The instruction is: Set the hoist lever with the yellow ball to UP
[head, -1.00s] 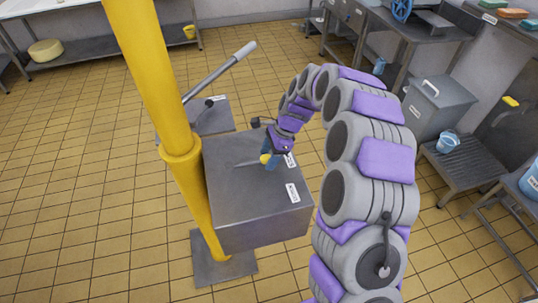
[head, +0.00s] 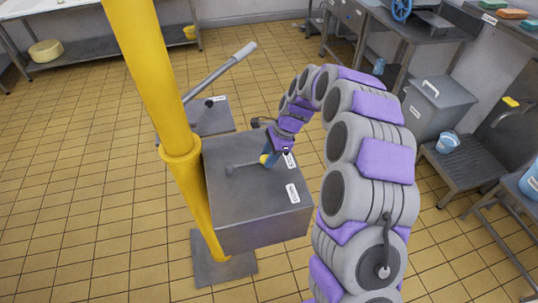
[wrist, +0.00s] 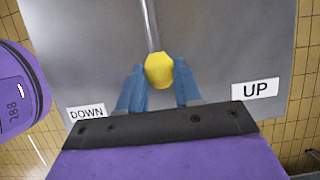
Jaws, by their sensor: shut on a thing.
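The hoist lever is a thin grey shaft (head: 244,165) on top of a grey metal box (head: 245,215), ending in a yellow ball (wrist: 159,70). The ball also shows small in the head view (head: 264,160). My gripper (wrist: 160,78) is shut on the ball, with a blue finger on each side of it. In the wrist view the UP label (wrist: 255,89) is right of the ball and the DOWN label (wrist: 86,113) is left, and the ball lies between them. In the head view, my gripper partly covers the farther label.
A yellow post (head: 150,75) rises beside the box on the left. Behind the box is another grey box (head: 212,118) with a long lever with a pale grip (head: 225,65). A grey bin (head: 437,105) and blue bucket (head: 448,143) stand right. Tiled floor is open on the left.

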